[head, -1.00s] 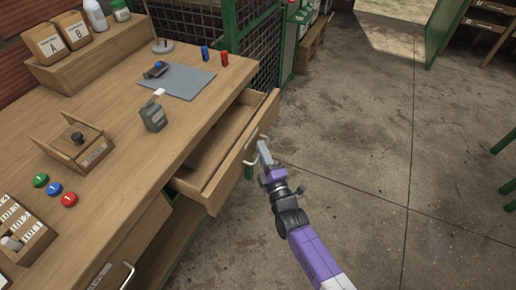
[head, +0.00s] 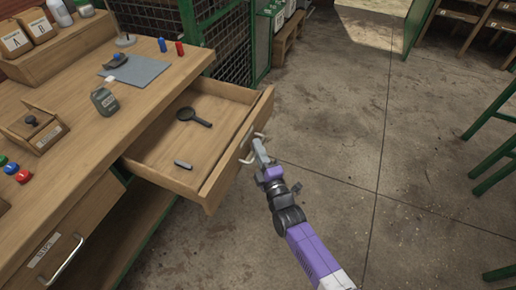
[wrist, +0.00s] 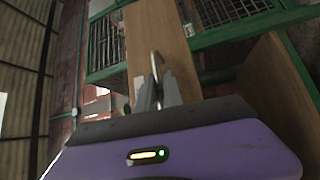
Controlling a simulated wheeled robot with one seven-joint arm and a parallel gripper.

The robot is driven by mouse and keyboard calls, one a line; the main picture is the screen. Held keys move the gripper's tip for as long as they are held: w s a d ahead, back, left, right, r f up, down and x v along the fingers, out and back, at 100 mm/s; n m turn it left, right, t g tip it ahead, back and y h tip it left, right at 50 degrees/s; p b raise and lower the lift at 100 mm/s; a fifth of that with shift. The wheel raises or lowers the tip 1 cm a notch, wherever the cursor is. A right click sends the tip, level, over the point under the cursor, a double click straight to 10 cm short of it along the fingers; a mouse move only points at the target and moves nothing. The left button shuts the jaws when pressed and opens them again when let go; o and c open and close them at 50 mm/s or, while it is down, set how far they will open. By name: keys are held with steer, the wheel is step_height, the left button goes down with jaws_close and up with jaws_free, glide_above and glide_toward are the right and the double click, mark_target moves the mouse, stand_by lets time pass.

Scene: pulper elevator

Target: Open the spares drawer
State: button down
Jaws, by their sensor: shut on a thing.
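The spares drawer (head: 150,154) stands well out from the wooden bench in the head view. Its inside shows a dark magnifying glass (head: 194,117) and a small grey object (head: 183,164). My gripper (head: 259,150) is shut on the drawer's pale bar handle (head: 247,153) at the drawer front. In the wrist view the fingers (wrist: 158,92) close around the handle (wrist: 156,66), with the wooden drawer front (wrist: 160,30) behind it. The drawer's label is not readable.
A second drawer with a label and a bar handle (head: 67,259) is shut at lower left. A grey container (head: 104,101), a grey mat (head: 135,72) and a wooden box (head: 33,128) stand on the bench. Open concrete floor (head: 330,120) lies right of the drawer; green stool legs (head: 490,150) stand at far right.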

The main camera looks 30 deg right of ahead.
steer(key=shift+f, duration=0.1)
steer(key=c, duration=1.8)
jaws_free()
steer(key=shift+o, duration=0.2)
steer(key=s+a, duration=0.1)
steer(key=s, duration=0.6)
steer(key=shift+s+f+p, duration=0.3)
steer(key=shift+s+f, duration=0.05)
steer(key=shift+f, duration=0.1)
steer(key=shift+s+a, duration=0.1)
